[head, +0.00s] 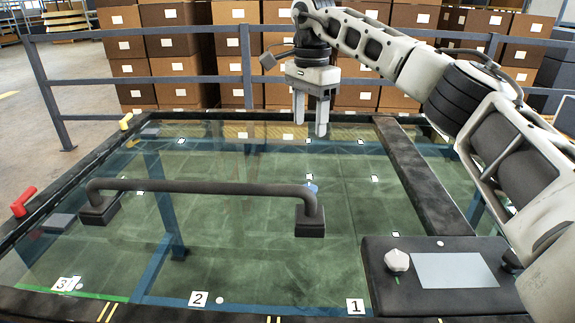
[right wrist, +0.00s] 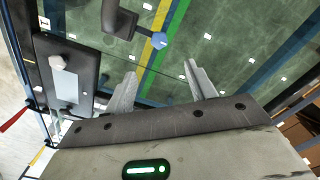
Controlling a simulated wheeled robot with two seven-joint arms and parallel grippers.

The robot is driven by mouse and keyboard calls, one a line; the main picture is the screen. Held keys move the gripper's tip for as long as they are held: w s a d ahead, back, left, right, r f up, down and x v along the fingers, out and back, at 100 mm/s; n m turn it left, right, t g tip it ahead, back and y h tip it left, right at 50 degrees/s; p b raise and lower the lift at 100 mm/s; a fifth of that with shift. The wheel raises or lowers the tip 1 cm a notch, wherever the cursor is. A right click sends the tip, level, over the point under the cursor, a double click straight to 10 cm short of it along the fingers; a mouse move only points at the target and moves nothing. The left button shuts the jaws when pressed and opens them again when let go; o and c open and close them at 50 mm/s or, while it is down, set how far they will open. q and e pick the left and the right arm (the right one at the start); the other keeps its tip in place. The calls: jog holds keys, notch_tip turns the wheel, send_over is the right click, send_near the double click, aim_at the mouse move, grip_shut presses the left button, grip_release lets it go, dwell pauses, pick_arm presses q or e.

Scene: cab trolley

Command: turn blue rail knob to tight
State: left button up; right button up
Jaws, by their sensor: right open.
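The blue rail knob (head: 311,187) is small and sits by the right foot of the dark rail (head: 200,186), partly hidden behind the post. In the right wrist view the knob (right wrist: 160,40) is a blue disc just beyond the fingertips, roughly in line with the gap between them. I cannot read its setting. My right gripper (head: 310,126) is open and empty, fingers pointing down, higher in the head view than the knob and apart from it. It also shows in the right wrist view (right wrist: 160,70). My left gripper is not in view.
The glass panel (head: 240,255) lies under the rail. A black box with a white knob (head: 397,260) and grey plate (head: 455,270) stands at the right front. A red handle (head: 23,201) and a yellow one (head: 126,121) are at the left edge. A grey railing (head: 246,75) runs behind.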

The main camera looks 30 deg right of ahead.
aim_at(308, 188)
jog(key=f+b, duration=0.1)
jog(key=f, duration=0.6)
jog(key=f+b, duration=0.1)
jog(key=f, duration=0.7)
jog(key=shift+s+f, duration=0.2)
jog(key=shift+f, duration=0.05)
jog(key=c, duration=1)
